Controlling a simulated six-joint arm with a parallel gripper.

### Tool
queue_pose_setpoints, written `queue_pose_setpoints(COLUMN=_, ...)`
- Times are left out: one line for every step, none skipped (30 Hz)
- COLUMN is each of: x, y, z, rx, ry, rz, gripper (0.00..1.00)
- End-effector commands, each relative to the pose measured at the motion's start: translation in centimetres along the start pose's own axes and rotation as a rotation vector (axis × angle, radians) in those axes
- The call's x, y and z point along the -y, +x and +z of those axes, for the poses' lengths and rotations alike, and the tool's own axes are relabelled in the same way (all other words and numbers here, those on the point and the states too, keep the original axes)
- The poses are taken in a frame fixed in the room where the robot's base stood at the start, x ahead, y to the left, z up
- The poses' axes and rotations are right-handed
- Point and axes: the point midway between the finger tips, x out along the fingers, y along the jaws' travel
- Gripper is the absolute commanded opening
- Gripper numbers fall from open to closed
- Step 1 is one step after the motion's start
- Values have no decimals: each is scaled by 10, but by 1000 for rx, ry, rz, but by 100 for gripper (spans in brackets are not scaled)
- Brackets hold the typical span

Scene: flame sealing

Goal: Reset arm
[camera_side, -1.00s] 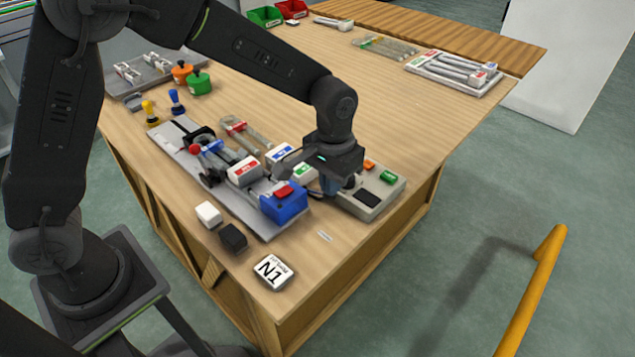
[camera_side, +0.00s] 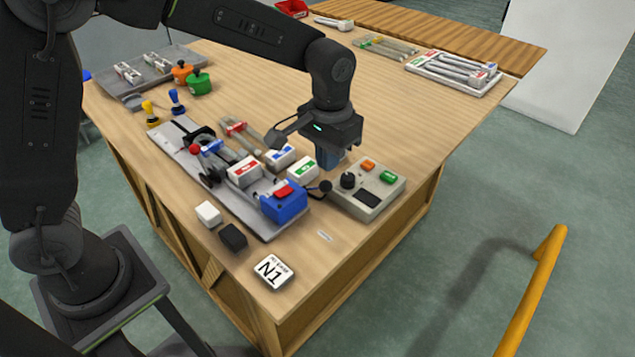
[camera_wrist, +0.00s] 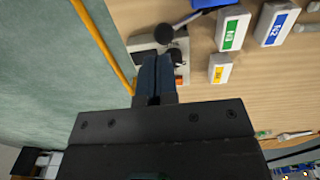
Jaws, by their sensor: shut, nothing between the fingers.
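My gripper (camera_side: 327,160) hangs above the table, to the left of and behind the grey control box (camera_side: 366,192). Its fingers point down. In the wrist view its blue-grey fingers (camera_wrist: 157,75) are together with nothing held, and they partly cover the control box (camera_wrist: 148,58). The box carries a black knob, an orange button, a green button and a dark panel. My arm reaches in from the upper left and stands clear of the box.
A grey fixture plate (camera_side: 180,155) holds a blue block (camera_side: 284,205) with a red top. Labelled white blocks with red, blue and green marks (camera_side: 302,169) stand nearby. White (camera_side: 208,213) and black (camera_side: 233,237) blocks sit near the front. A yellow rail (camera_side: 533,287) stands right of the table.

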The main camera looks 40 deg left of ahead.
Motion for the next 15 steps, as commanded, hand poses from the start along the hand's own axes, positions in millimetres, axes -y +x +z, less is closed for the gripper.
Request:
queue_pose_setpoints(x=0, y=-2, z=0, rx=0, ry=0, rz=0, gripper=0)
queue_pose_setpoints(x=1, y=-3, z=0, rx=0, ry=0, rz=0, gripper=0)
queue_pose_setpoints(x=1, y=-3, z=0, rx=1, ry=0, rz=0, gripper=0)
queue_pose_setpoints(x=1, y=-4, z=0, rx=1, ry=0, rz=0, gripper=0)
queue_pose_setpoints(x=1, y=-4, z=0, rx=1, ry=0, rz=0, gripper=0)
queue_pose_setpoints(x=1, y=-4, z=0, rx=1, ry=0, rz=0, gripper=0)
queue_pose_setpoints(x=1, y=-4, z=0, rx=1, ry=0, rz=0, gripper=0)
queue_pose_setpoints(x=1, y=-4, z=0, rx=1, ry=0, rz=0, gripper=0)
queue_pose_setpoints(x=1, y=-4, z=0, rx=1, ry=0, rz=0, gripper=0)
queue_pose_setpoints(x=1, y=-4, z=0, rx=1, ry=0, rz=0, gripper=0)
queue_pose_setpoints(x=1, y=-4, z=0, rx=1, ry=0, rz=0, gripper=0)
queue_pose_setpoints(x=1, y=-4, z=0, rx=-1, ry=0, rz=0, gripper=0)
queue_pose_setpoints(x=2, y=-6, z=1, rx=-3, ry=0, rz=1, gripper=0)
queue_pose_setpoints(x=3, y=-8, z=2, rx=-7, ry=-1, rz=2, gripper=0)
queue_pose_setpoints(x=6, y=-13, z=4, rx=-16, ry=-1, rz=4, gripper=0)
